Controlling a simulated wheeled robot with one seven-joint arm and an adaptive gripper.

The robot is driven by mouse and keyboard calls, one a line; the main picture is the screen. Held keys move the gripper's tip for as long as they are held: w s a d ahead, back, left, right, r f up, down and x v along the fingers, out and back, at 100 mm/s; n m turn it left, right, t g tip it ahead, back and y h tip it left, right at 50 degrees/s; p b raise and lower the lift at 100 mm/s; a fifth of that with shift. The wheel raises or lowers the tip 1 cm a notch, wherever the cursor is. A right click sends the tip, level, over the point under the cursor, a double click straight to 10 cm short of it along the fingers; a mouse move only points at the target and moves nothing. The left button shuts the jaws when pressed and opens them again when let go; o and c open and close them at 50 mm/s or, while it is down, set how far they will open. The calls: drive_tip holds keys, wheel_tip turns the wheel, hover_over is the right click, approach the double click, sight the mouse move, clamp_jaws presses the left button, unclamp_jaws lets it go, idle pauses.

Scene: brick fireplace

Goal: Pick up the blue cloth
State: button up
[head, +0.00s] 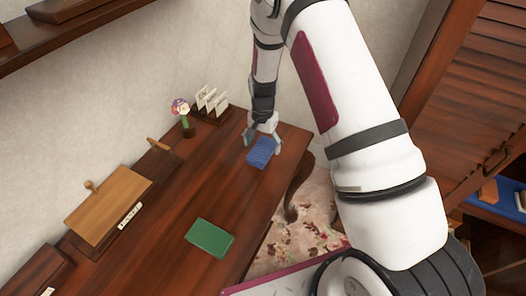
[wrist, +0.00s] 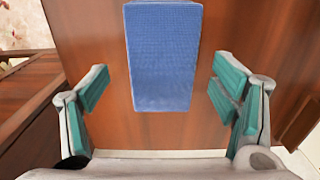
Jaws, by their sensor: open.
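The blue cloth (head: 262,151) looks like a flat, folded rectangle with a woven texture. It lies on the dark wooden desk (head: 170,233) near its far right end. In the wrist view the cloth (wrist: 163,58) lies between and ahead of my fingers, touching neither. My gripper (head: 262,139) is over the cloth's far edge in the head view. In the wrist view my gripper (wrist: 160,92) is open, with its green pads wide apart and nothing between them at the tips except the cloth's near part below.
A green rectangular item (head: 209,239) lies on the desk nearer the front. The desk around the cloth is clear.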

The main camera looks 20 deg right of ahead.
sight(263, 148)
drive_tip(key=shift+w+f, duration=0.1)
drive_tip(key=shift+f, duration=1.4)
drive_tip(key=c, duration=1.3)
drive_tip(key=shift+r, duration=0.2)
drive_tip(key=shift+c, duration=0.2)
